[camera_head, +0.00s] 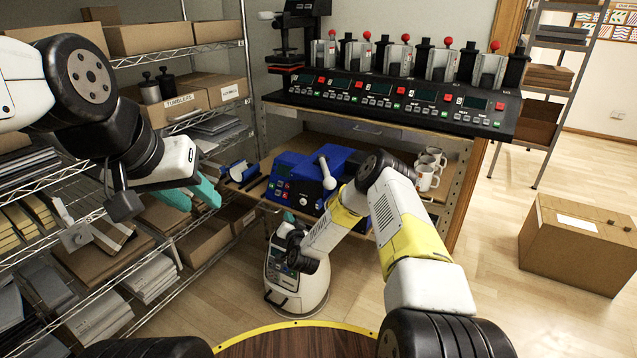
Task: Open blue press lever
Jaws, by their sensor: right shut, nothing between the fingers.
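The blue press (290,171) stands on the wooden bench below the control panels. Its white lever (327,173) has a round knob at the top and slants down to the right side of the press; my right forearm passes in front of its right end. My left gripper (202,200) has teal fingers spread apart with nothing between them, left of the press and apart from it. My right gripper (289,218) is in front of and below the press, shut and empty, with its fingers mostly hidden. I cannot tell whether it touches the press.
White mugs (427,172) stand on the bench right of the press. A blue mug-shaped holder (240,171) is left of it. A wire shelf (150,300) with boxes runs along the left. A cardboard box (580,242) sits on the right floor. A white rounded machine (305,293) stands below the bench.

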